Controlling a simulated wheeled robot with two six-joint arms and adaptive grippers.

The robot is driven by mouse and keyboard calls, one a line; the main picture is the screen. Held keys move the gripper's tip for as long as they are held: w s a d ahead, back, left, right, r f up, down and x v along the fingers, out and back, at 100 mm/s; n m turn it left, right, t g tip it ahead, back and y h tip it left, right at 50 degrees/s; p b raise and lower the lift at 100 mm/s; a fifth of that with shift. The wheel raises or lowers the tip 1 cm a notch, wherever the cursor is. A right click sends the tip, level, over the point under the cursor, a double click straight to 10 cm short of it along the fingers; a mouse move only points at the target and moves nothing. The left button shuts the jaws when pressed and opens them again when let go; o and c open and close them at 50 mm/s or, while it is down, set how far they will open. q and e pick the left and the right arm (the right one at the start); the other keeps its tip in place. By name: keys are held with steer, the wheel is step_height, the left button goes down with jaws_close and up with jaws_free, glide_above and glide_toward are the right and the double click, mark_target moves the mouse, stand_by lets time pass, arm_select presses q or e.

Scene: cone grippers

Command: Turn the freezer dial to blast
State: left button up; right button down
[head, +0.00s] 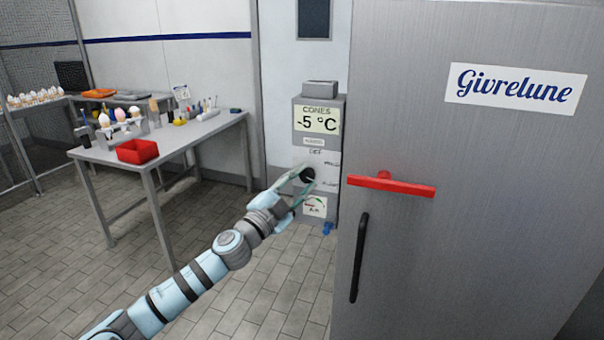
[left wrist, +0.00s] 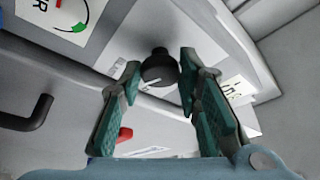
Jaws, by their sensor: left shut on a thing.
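The freezer dial is a black knob (head: 308,174) on the front of the grey control box (head: 300,143) marked CONES, which reads -5 °C. Small labels are set around the dial; the top one looks like DEF, and the ones at its right are too small to read surely. My left gripper (head: 305,181) is at the dial with its fingers on either side, shut on it. In the left wrist view the dial (left wrist: 158,66) sits between the teal fingertips (left wrist: 158,78). Its pointer direction cannot be told. My right gripper is not in view.
The large freezer door (head: 480,230) with a red bar handle (head: 400,187) and a black handle (head: 359,258) stands close at the right. A gauge (head: 315,206) is below the dial. A table (head: 190,136) with a red bin (head: 137,151) stands left.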

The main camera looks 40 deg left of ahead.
arm_select(q)
steer(key=shift+r+m+g+h+p, duration=0.1)
steer(key=shift+m+g+h+p, duration=0.35)
steer(key=shift+m+p, duration=0.8)
steer(key=o, duration=1.1)
steer(key=shift+o, duration=0.2)
